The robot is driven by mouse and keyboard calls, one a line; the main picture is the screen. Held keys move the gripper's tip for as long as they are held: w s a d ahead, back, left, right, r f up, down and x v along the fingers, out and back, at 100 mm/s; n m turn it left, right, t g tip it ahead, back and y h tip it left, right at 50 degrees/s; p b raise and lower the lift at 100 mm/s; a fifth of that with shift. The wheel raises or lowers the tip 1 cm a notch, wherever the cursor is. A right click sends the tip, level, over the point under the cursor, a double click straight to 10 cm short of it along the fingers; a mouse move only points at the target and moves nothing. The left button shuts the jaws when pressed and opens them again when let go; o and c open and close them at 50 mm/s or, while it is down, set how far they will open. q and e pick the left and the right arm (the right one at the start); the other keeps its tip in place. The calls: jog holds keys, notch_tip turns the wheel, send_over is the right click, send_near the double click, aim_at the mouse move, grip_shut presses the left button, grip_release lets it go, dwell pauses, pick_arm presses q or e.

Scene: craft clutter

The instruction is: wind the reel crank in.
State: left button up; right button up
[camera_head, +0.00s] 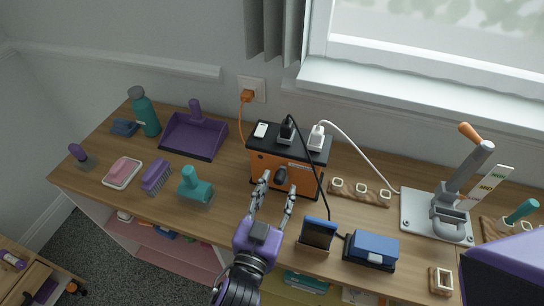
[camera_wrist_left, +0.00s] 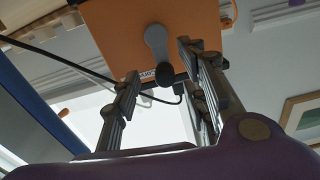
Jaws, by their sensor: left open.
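The cable reel is an orange box with a black top (camera_head: 262,163) on the wooden desk, below the wall outlet. Its dark crank (camera_head: 281,176) is on the front face. In the left wrist view the grey crank arm (camera_wrist_left: 156,42) hangs down to a dark round knob (camera_wrist_left: 166,76). My left gripper (camera_head: 278,189) is open in front of the reel. In the wrist view its fingers (camera_wrist_left: 158,82) stand apart on either side of the knob. I cannot tell whether they touch it. My right gripper is not in view.
An orange cord (camera_head: 241,120) runs from the reel to the outlet (camera_head: 252,88). Black and white plugs sit on top. A phone on a stand (camera_head: 317,233) and a blue box (camera_head: 371,250) stand right of my gripper. A lever press (camera_head: 450,215) is further right.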

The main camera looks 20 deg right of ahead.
aim_at(282, 179)
pick_arm(q)
jog(key=x, duration=0.4)
jog(key=shift+w, duration=0.1)
